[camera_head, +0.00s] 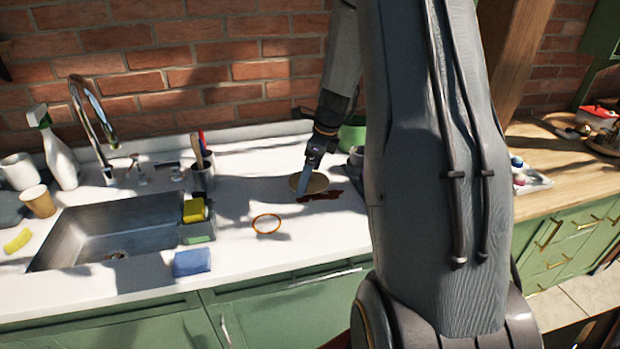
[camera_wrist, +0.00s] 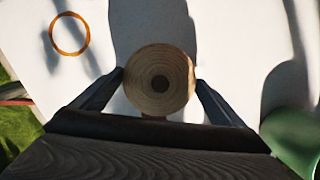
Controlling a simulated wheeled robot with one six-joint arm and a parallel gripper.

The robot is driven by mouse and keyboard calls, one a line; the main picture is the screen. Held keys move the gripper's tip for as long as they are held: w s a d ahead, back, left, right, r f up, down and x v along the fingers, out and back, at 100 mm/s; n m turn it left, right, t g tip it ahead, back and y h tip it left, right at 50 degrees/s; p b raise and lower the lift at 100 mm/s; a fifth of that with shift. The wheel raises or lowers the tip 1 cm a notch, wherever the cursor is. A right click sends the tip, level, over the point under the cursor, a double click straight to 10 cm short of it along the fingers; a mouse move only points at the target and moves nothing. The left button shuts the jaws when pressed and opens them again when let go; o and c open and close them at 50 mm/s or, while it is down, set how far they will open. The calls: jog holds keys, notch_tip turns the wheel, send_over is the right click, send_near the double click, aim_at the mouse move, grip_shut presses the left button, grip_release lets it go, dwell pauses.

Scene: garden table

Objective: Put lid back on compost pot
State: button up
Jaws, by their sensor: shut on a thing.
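A round, light wooden lid (camera_head: 309,183) with a darker round middle is at my gripper (camera_head: 306,181), over the white counter. In the wrist view the lid (camera_wrist: 160,98) sits between the two fingers of my gripper (camera_wrist: 160,82), which is shut on it at its sides. Whether it still touches the counter is unclear. A green pot (camera_head: 353,136), probably the compost pot, stands behind and to the right, partly hidden by my arm. A green rounded shape (camera_wrist: 294,140), likely the same pot, shows at the lower right of the wrist view.
An orange ring (camera_head: 266,223) lies on the counter (camera_head: 300,245) in front of the lid. A dark red item (camera_head: 326,195) lies beside the lid.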

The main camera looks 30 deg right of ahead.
jog(key=shift+f, duration=1.05)
jog(key=shift+f, duration=0.15)
jog(key=o, duration=0.8)
jog(key=shift+c, duration=0.2)
